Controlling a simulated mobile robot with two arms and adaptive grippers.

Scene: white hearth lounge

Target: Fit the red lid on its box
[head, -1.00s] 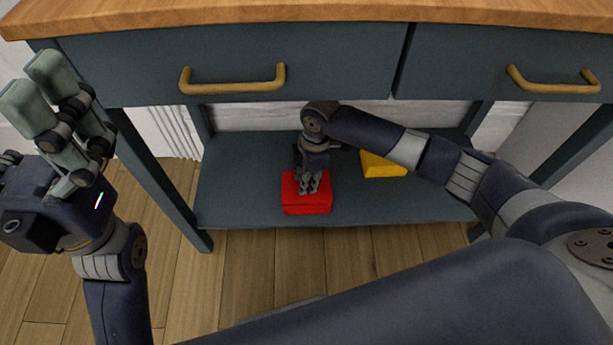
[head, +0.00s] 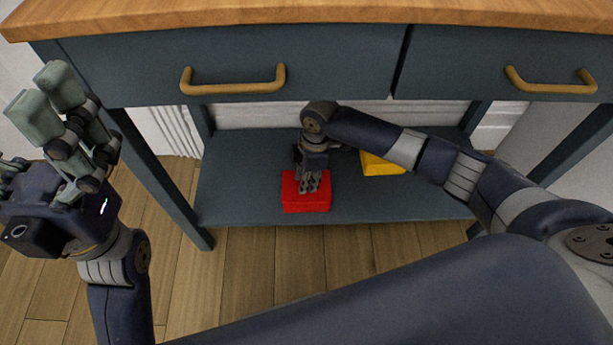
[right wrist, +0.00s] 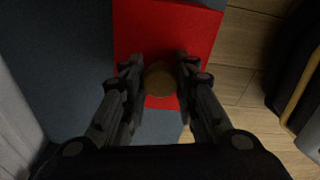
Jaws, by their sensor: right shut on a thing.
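The red lid (right wrist: 206,25) has a round brown knob (right wrist: 159,79). My right gripper (head: 309,188) is shut on this knob, with its fingers on both sides of it in the right wrist view (right wrist: 160,80). In the head view the lid and box show as one red block (head: 306,204) on the low shelf, under my right gripper. I cannot tell from here whether the lid sits fully down on the box. My left gripper (head: 38,128) is raised at the far left, empty, with its fingers spread.
A yellow box (head: 381,165) stands on the shelf (head: 245,190) to the right, partly behind my right arm. The drawers with brass handles (head: 233,82) and the wooden top hang over the shelf. The shelf left of the red block is clear.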

